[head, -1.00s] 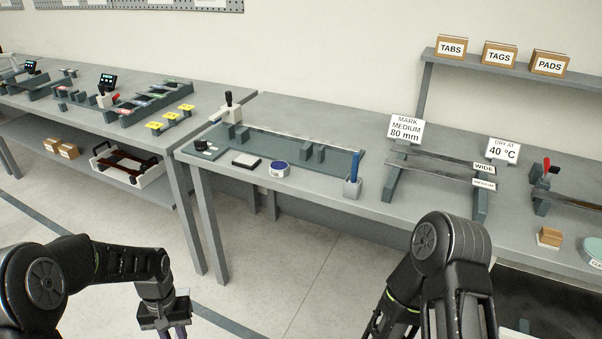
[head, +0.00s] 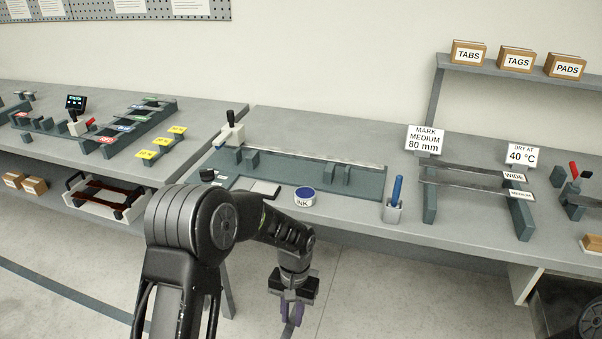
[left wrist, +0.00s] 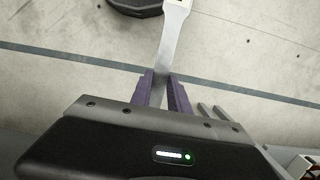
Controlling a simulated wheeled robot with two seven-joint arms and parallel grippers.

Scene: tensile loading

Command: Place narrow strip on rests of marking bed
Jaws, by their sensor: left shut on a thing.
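A pale strip with a wider, white-marked end (left wrist: 172,40) is held between the purple fingers of my left gripper (left wrist: 161,88). In the head view my left gripper (head: 291,312) hangs in front of the bench, over the floor, with little of the strip visible. The marking bed (head: 362,184) is a long teal plate on the bench, beyond the gripper. Its grey block rests stand in a left group (head: 248,159) and a right group (head: 337,174). No strip shows across these rests. My right gripper is out of view.
An ink pot (head: 305,197) and a cup with a blue tool (head: 394,205) stand along the bench front, right of my left arm. A rack (head: 430,200) holding dark strips is farther right.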

